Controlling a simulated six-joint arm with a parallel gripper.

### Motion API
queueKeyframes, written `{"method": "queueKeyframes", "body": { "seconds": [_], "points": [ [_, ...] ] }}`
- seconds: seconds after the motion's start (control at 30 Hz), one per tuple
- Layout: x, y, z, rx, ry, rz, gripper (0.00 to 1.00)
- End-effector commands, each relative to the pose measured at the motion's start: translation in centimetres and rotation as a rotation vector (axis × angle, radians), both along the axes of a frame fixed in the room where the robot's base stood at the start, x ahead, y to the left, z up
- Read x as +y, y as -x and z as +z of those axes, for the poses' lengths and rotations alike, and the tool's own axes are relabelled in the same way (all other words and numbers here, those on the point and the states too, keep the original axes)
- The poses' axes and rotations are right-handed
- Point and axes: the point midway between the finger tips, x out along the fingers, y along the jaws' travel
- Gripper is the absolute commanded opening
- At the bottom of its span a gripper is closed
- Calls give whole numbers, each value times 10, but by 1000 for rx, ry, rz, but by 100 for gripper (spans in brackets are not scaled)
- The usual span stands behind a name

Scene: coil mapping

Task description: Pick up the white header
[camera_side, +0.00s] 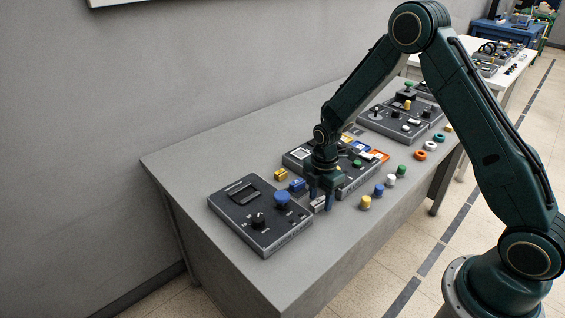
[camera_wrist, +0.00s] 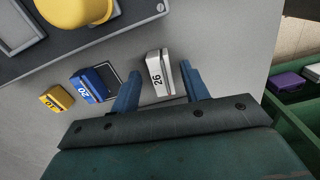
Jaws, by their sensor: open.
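The white header (camera_wrist: 158,72), a small block marked 26, lies on the grey table in the wrist view. It also shows at the fingers in the side view (camera_side: 318,204), partly hidden by them. My gripper (camera_wrist: 161,86) is open, with its two blue fingers on either side of the header. The right finger is close to the header, and a wider gap shows on the left. I cannot tell whether either finger touches it. In the side view, my gripper (camera_side: 321,194) points down low over the table between two dark panels.
A blue header (camera_wrist: 91,85) marked 20 and a yellow header (camera_wrist: 57,98) lie to the left. A dark panel (camera_side: 259,222) with a blue knob stands left of my gripper. Yellow, blue, white and green pegs (camera_side: 366,202) stand to the right. Bare table lies in front.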

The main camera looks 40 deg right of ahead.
Motion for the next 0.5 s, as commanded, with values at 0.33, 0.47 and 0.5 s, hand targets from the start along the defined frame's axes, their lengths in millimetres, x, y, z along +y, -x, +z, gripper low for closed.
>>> {"method": "queueKeyframes", "body": {
  "seconds": [0.33,0.47,0.5],
  "points": [
    [0,0,0,0,0,0,20],
    [0,0,0,0,0,0,0],
    [0,0,0,0,0,0,0]
  ]
}}
